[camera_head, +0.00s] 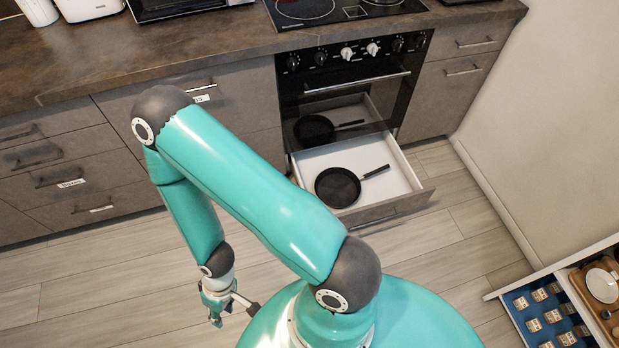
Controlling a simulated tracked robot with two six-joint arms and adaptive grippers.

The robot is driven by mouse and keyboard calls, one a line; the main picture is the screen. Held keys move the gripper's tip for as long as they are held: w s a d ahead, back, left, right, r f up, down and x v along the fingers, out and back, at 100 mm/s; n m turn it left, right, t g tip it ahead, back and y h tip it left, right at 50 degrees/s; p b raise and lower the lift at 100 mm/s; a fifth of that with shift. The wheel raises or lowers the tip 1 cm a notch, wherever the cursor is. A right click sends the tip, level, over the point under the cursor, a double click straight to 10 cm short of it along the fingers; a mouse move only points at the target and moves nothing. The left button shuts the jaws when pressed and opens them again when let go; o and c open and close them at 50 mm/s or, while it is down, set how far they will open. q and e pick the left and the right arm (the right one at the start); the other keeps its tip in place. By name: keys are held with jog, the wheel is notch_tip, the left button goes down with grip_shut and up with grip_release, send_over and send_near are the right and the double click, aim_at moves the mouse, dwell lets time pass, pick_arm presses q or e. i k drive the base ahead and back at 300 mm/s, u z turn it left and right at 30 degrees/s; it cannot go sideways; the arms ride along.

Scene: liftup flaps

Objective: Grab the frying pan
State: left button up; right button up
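A black frying pan (337,188) lies flat in the open white drawer (400,180) below the oven. Its handle points right and slightly towards the back. My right gripper (235,314) hangs above the floor at the lower middle left, well in front of the drawer and to its left. Its fingers are spread apart, with nothing between them. It is far from the pan and does not touch it. My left gripper is not in view.
The black oven (350,85) stands behind the drawer, and its glass mirrors the pan. Grey cabinets (80,165) line the left. A wall (550,130) bounds the right. Another open drawer (530,285) holds small items at the lower right. The floor (440,235) before the pan drawer is clear.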

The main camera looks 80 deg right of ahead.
aim_at(335, 187)
jog(key=z, duration=0.7)
jog(key=k, duration=0.8)
jog(key=z, duration=0.75)
jog(key=k, duration=0.45)
jog(key=z, duration=1.05)
jog(key=i, duration=0.8)
jog(key=z, duration=0.35)
jog(key=i, duration=1.2)
jog(key=u, duration=0.9)
